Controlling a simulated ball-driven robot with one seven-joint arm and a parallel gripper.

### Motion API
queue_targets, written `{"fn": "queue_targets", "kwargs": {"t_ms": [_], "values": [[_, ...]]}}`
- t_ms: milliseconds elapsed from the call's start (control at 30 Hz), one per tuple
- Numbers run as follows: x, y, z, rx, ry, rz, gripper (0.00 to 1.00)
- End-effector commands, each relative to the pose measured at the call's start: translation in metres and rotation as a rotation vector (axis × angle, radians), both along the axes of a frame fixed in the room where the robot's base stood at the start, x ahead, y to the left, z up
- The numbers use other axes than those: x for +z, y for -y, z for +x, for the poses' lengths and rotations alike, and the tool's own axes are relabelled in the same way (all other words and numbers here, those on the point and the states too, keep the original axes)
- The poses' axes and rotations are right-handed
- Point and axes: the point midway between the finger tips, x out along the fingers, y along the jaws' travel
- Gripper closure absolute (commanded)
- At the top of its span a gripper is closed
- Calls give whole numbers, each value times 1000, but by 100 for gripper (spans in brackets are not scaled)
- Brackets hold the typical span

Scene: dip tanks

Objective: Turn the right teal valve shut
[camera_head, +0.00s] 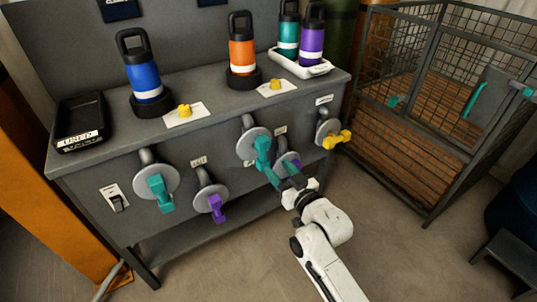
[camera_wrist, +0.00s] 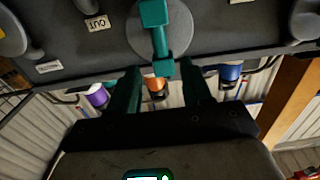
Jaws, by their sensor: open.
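The right teal valve (camera_head: 262,150) is on the front panel of the grey bench, a teal lever on a round grey disc. In the wrist view its lever (camera_wrist: 158,38) runs across the disc, and its end lies between my fingertips in the picture. My gripper (camera_wrist: 160,72) is open, with one finger on each side of the lever end. I cannot tell whether either finger touches it. In the head view my gripper (camera_head: 284,181) is at the lower end of the lever, partly covering a purple-handled valve (camera_head: 295,164).
A left teal valve (camera_head: 158,192), a purple valve (camera_head: 215,206) and a yellow valve (camera_head: 334,139) are on the same panel. Bottles, including a blue one (camera_head: 143,75), stand on top. A wire cage (camera_head: 432,130) stands to the right. The floor in front is clear.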

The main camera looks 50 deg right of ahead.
Motion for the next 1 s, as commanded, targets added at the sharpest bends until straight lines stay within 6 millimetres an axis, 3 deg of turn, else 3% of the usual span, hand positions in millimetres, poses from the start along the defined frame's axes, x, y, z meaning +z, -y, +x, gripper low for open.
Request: {"fn": "queue_targets", "kwargs": {"t_ms": [500, 700, 1000], "values": [[0, 22, 78, 0, 0, 1, 51], [0, 25, 90, 1, -2, 2, 51], [0, 26, 92, 1, -3, 1, 51]]}}
